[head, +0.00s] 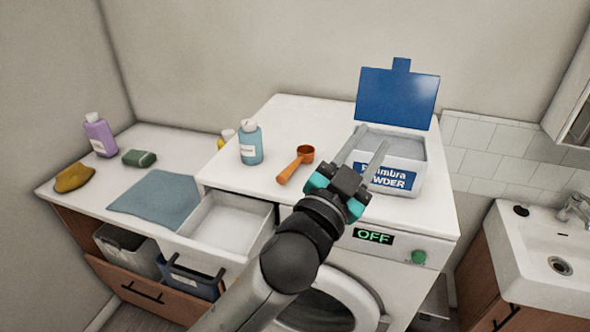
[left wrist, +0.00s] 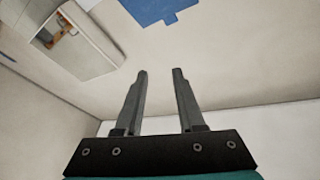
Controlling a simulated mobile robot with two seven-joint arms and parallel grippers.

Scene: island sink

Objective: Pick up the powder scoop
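The orange powder scoop (head: 296,164) lies on the white top of the washing machine (head: 275,125), its cup to the back and its handle toward the front left. My left gripper (head: 369,147) is open and empty, to the right of the scoop and in front of the powder box. Its two fingers stand apart with nothing between them in the left wrist view (left wrist: 161,75). The powder box (head: 396,182) has its blue lid (head: 397,97) raised, which also shows in the left wrist view (left wrist: 160,10). My right gripper is not in view.
A teal bottle (head: 250,143) stands left of the scoop. The detergent drawer (head: 272,215) is pulled out at the front left. A counter (head: 75,172) with a blue cloth (head: 157,199) is at left, a sink (head: 530,262) at right. The machine top around the scoop is clear.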

